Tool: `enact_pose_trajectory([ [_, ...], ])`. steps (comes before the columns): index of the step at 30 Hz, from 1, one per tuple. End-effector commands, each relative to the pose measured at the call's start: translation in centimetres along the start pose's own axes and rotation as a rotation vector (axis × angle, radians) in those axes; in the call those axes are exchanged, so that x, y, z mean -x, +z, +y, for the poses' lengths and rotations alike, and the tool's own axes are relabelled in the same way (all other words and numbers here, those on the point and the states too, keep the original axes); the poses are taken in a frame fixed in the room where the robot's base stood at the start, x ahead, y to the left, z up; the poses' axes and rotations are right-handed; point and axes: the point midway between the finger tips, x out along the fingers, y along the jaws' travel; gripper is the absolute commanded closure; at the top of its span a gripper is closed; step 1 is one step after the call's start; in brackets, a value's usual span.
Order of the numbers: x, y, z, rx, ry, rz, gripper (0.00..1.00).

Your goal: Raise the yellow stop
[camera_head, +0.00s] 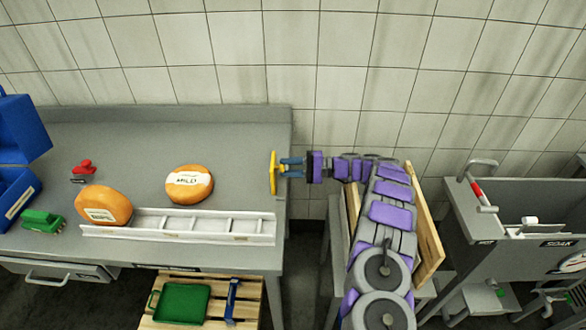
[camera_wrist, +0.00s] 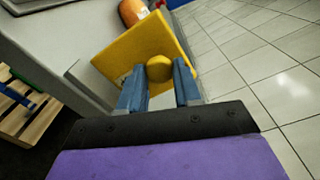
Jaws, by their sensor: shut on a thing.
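The yellow stop (camera_head: 273,172) is an upright yellow plate at the right end of the table, just beyond the end of the white ramp (camera_head: 180,228). In the wrist view the yellow stop (camera_wrist: 132,55) is a flat tilted plate with a round yellow knob (camera_wrist: 159,68). My gripper (camera_head: 289,167) reaches in from the right. Its blue fingers are shut on the knob, one on each side, as the wrist view (camera_wrist: 160,88) shows. The lower edge of the plate is partly hidden behind the fingers in the wrist view.
Two orange cheese wheels (camera_head: 189,184) (camera_head: 104,206) lie on the grey table (camera_head: 130,150). A red item (camera_head: 83,168), a green brush (camera_head: 43,220) and blue bins (camera_head: 18,130) are at the left. A green tray (camera_head: 182,303) sits on a pallet below. A sink unit (camera_head: 510,240) stands right.

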Motion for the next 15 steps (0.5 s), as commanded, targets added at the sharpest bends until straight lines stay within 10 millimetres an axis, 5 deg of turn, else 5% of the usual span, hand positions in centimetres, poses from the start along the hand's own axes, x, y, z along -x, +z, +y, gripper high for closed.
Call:
enact_pose_trajectory([
  [9,-0.06,0.11,0.05,-0.001,0.000,-0.006,1.00],
  [10,-0.04,0.11,0.06,-0.002,0.000,-0.006,0.64],
  [15,0.10,0.06,0.05,-0.002,-0.001,-0.004,0.48],
])
